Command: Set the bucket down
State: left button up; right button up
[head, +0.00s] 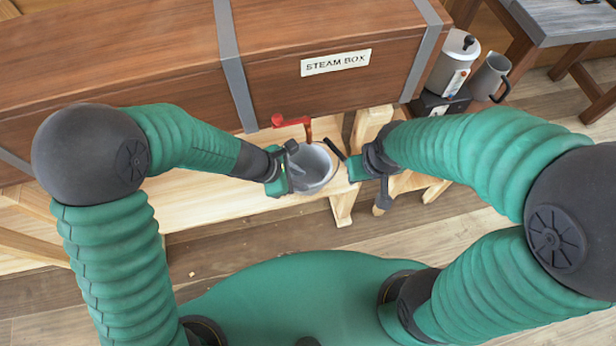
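A grey bucket (314,172) is between my two grippers, in front of the steam box and below a red tap (292,122). My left gripper (290,171) is at the bucket's left side, its fingers against or very near the rim. My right gripper (352,165) is just right of the bucket, with a dark finger angled toward the rim. Whether either gripper is closed on the bucket is too small to tell. The bucket's underside is hidden, so I cannot tell if it rests on the light wooden shelf (215,205).
The brown steam box (290,65) with grey straps stands behind the bucket. A kettle (455,62) and a grey mug (489,77) stand at the upper right, near a grey-topped table (570,20). The shelf left of the bucket is clear. Wooden trestle legs (342,208) stand below.

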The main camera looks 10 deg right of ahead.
pick_arm(q)
jog(key=s+a+r+m+y, duration=0.1)
jog(key=a+r+m+y, duration=0.1)
jog(key=a+m, duration=0.3)
jog(key=s+a+r+m+t+y, duration=0.1)
jog(key=a+m, duration=0.5)
jog(key=a, duration=0.6)
jog(key=s+a+r+m+y, duration=0.2)
jog(key=a+r+m, duration=0.3)
jog(key=a, duration=0.3)
jog(key=shift+s+a+r+m+y+p, duration=0.3)
jog(key=shift+s+m+y+p, duration=0.1)
jog(key=shift+s+m, duration=0.3)
jog(key=shift+d, duration=0.1)
